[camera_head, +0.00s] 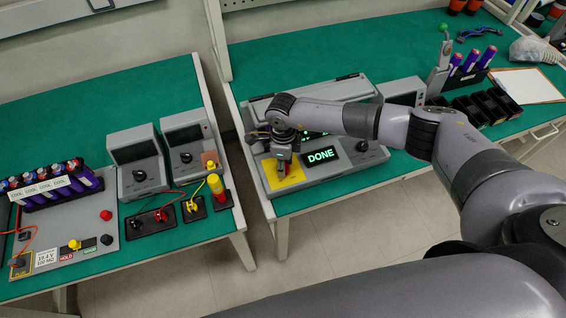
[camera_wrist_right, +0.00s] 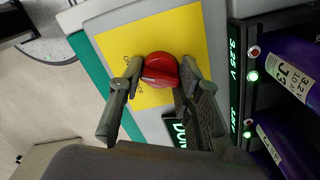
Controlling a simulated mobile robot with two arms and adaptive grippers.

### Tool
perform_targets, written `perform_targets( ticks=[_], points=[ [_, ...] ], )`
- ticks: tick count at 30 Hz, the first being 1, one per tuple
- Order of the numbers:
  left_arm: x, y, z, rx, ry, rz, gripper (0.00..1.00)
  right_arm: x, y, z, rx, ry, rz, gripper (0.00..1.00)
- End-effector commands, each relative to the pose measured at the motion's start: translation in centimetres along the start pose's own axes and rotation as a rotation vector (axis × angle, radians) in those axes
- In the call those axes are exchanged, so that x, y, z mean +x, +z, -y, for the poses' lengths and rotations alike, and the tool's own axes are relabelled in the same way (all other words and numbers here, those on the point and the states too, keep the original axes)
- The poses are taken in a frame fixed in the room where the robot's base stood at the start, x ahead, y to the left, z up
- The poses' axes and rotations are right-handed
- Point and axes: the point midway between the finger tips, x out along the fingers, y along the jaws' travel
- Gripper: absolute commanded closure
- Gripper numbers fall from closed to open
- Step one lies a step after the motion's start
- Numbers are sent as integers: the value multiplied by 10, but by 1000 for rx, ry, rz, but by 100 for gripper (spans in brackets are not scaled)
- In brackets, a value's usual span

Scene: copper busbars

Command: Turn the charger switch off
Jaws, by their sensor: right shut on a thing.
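The charger (camera_head: 345,170) is a grey unit on the right bench with a green display (camera_head: 320,156) reading DONE. On its front left is a yellow plate (camera_head: 292,182), which also shows in the right wrist view (camera_wrist_right: 185,30). A round red switch knob (camera_wrist_right: 160,70) stands on that plate. My right gripper (camera_head: 284,165) is over the plate, and in the wrist view its two fingers (camera_wrist_right: 162,78) are shut on the knob from either side. Small lettering on the plate is partly hidden by a finger. The knob's pointing direction is unclear. My left gripper is not in view.
Purple cells (camera_wrist_right: 295,70) and voltage readouts are close beside the plate. A black knob (camera_head: 362,146) is on the charger's right. The left bench (camera_head: 120,95) holds meters, a cell rack (camera_head: 55,185) and clips. A floor gap (camera_head: 255,215) separates the benches.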

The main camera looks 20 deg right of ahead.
Motion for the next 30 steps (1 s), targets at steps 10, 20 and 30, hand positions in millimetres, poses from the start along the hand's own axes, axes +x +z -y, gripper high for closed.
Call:
perform_targets(
  ticks=[10, 20, 30],
  points=[
    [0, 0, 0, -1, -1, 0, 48, 0, 0, 1, 1, -2, 0, 96],
    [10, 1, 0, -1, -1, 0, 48, 2, 0, 1, -59, -2, 2, 96],
    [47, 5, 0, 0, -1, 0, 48, 6, 0, 2, -308, -5, 1, 96]
  ],
)
